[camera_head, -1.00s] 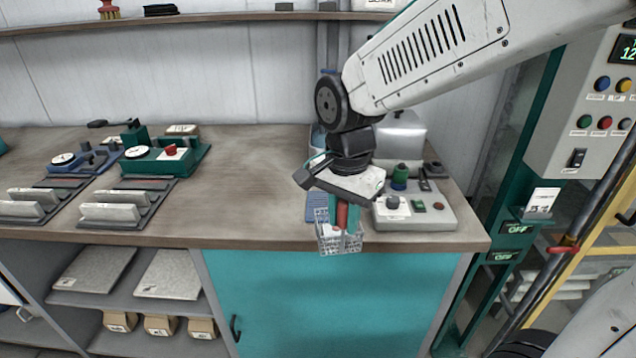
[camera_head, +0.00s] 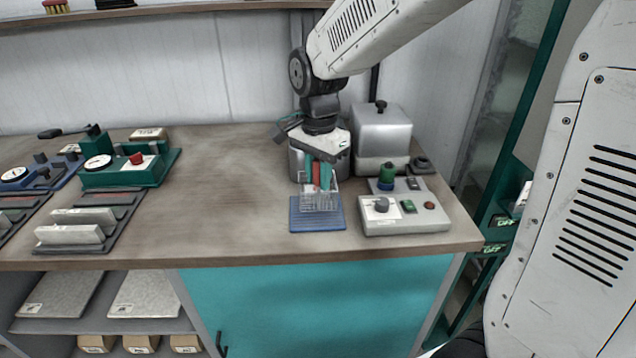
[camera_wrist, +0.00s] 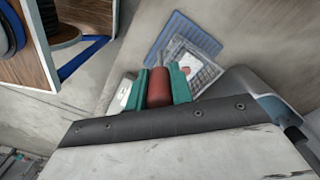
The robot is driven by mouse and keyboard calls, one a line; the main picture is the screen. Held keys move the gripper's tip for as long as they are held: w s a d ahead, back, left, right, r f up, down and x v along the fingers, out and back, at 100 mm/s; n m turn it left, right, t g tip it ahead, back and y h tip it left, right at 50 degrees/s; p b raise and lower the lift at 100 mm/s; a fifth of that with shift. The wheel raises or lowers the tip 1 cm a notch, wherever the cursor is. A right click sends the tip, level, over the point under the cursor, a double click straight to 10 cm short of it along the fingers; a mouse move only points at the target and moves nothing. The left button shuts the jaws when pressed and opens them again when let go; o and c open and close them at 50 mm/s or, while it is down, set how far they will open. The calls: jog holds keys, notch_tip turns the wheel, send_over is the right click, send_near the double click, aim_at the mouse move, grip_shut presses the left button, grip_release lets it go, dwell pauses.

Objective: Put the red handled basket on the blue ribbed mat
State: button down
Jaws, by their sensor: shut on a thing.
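The wire basket (camera_head: 321,200) has a red handle (camera_head: 316,174). My gripper (camera_head: 317,182) is shut on this handle with its teal fingers, pointing down. The blue ribbed mat (camera_head: 318,225) lies flat on the bench near its front edge. In the head view the basket overlaps the mat's middle and rear. In the wrist view the basket (camera_wrist: 196,68) covers the mat's lower right part, and the mat (camera_wrist: 180,30) shows beyond it. The red handle (camera_wrist: 159,88) sits between the fingers. I cannot tell whether the basket touches the mat.
A grey control box (camera_head: 405,222) with knobs stands just right of the mat. A teal device (camera_head: 125,168) sits at left. The bench (camera_head: 215,205) left of the mat is clear.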

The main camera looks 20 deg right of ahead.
jog(key=shift+w+d, duration=0.3)
jog(key=shift+w, duration=0.65)
jog(key=shift+f, duration=1.8)
jog(key=shift+f, duration=0.1)
jog(key=c, duration=1.2)
grip_release()
jog(key=shift+f, duration=0.1)
jog(key=shift+c, duration=0.2)
notch_tip(320, 180, up, 12)
jog(key=s+d+n, duration=0.2)
jog(key=s+n, duration=0.4)
jog(key=s, duration=0.7)
jog(key=s+d+f+n+t, duration=0.1)
jog(key=s+n, duration=0.5)
jog(key=s, duration=0.7)
jog(key=shift+d+f+n, duration=0.3)
jog(key=shift+d, duration=0.5)
